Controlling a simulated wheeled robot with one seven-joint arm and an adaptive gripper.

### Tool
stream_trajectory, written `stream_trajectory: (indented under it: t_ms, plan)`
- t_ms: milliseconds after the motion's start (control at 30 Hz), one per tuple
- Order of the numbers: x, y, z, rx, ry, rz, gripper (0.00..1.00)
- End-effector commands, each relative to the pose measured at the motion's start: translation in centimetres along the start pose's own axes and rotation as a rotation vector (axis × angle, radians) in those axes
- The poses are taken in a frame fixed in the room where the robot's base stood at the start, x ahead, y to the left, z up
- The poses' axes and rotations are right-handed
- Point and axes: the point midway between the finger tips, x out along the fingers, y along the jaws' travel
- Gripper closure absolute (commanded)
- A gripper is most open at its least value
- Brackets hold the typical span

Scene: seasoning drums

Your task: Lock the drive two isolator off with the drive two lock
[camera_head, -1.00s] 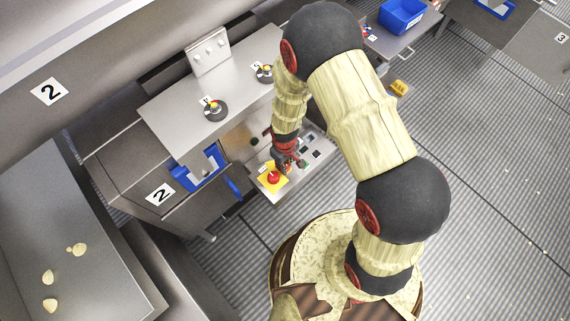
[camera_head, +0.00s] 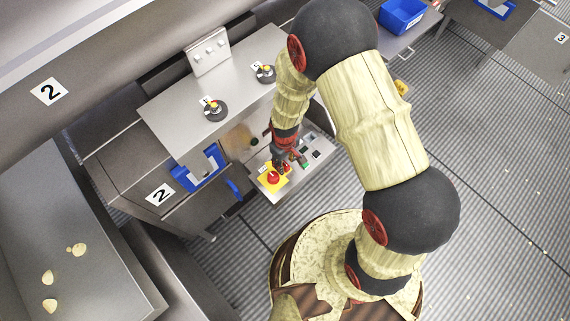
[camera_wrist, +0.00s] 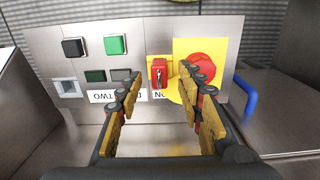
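A control panel (camera_head: 275,192) juts from the cabinet front. In the wrist view its labels are upside down, and one reads "TWO". A small red block with a dark and silver middle (camera_wrist: 159,73) sits on it at a yellow patch; I cannot tell whether it is the isolator handle or a lock. A round red knob (camera_wrist: 207,66) on a yellow plate is to its right. My gripper (camera_wrist: 163,88) is open over the panel, also in the head view (camera_head: 284,164). Its fingers are on either side of the red block, apparently apart from it. The right finger partly covers the yellow plate.
Black (camera_wrist: 75,48) and green (camera_wrist: 115,44) buttons are left of the red block. A blue handle (camera_wrist: 246,97) is at the panel's right. A blue bin (camera_head: 402,15) is at the back.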

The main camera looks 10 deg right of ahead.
Motion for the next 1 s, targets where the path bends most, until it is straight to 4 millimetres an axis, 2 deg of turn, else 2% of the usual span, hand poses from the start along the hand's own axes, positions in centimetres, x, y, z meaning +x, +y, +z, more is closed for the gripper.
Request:
stream_trajectory:
  t_ms: [33, 200, 400, 600, 1000]
  plan:
    - [-1.3, 0.1, -0.3, 0.0, 0.007, 0.002, 0.63]
    - [-4.8, 0.1, -0.2, 0.001, 0.007, 0.002, 0.63]
    - [-7.7, 0.1, -0.2, 0.001, 0.005, 0.001, 0.63]
    - [-8.8, 0.0, -0.1, 0.001, 0.002, 0.0, 0.63]
    - [-8.8, 0.0, -0.1, 0.001, 0.001, 0.0, 0.63]
